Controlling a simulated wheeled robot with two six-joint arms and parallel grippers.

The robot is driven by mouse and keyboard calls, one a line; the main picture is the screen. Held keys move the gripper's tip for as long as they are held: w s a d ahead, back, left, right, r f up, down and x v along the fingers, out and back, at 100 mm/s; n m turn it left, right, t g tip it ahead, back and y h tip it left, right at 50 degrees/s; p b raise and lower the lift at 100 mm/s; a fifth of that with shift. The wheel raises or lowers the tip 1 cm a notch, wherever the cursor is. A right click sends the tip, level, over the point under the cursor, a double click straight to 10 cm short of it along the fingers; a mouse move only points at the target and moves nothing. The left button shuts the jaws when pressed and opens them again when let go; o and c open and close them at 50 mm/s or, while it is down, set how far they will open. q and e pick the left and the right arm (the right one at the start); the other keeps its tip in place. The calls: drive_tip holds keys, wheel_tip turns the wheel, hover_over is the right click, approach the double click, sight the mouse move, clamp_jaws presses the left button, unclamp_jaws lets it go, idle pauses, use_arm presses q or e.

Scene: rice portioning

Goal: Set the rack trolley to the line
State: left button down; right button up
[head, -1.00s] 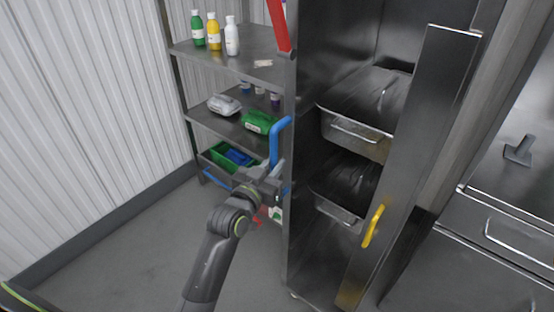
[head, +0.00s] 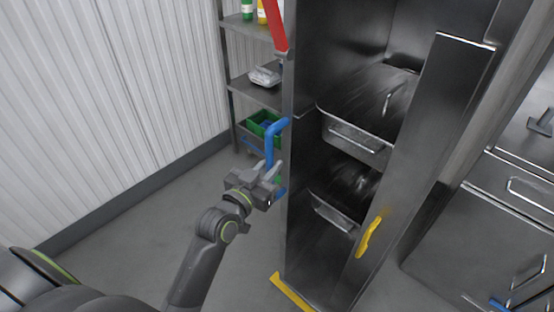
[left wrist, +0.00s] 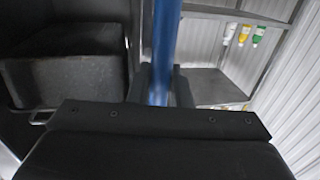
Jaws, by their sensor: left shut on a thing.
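The rack trolley (head: 299,200) is a tall steel cabinet in the middle of the head view. It holds metal pans (head: 355,140) on its levels. A blue upright handle (head: 271,145) is on its left side. My left gripper (head: 270,180) is shut on this handle near its lower part. In the left wrist view the blue handle (left wrist: 161,45) runs upright between my left fingers (left wrist: 163,88). My right gripper is out of view.
A steel shelf (head: 256,93) with bottles and boxes stands behind the trolley, against the ribbed wall (head: 110,110). A panel with a yellow handle (head: 369,236) is at the trolley's right front. Steel counters (head: 440,240) stand at right. The floor at left is clear.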

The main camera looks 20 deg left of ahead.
use_arm(q)
drive_tip(key=shift+s+a+r, duration=0.1)
drive_tip(key=shift+s+a, duration=0.1)
drive_tip(key=shift+s, duration=0.3)
drive_tip(key=shift+s+a+r, duration=0.1)
drive_tip(key=shift+s+a, duration=0.05)
drive_tip(key=shift+s, duration=0.3)
drive_tip(key=c, duration=1.7)
unclamp_jaws()
drive_tip(key=o, duration=0.3)
drive_tip(key=shift+s+a+f, duration=0.1)
drive_tip(key=shift+s+a+b, duration=0.45)
drive_tip(key=shift+s+b, duration=0.05)
drive_tip(key=shift+s, duration=2.4)
drive_tip(key=shift+s+a+b, duration=0.4)
drive_tip(key=shift+s+b, duration=0.1)
drive_tip(key=shift+s, duration=2.35)
drive_tip(key=shift+s+a+b, duration=0.45)
drive_tip(key=shift+s+b, duration=0.05)
drive_tip(key=shift+s, duration=2.4)
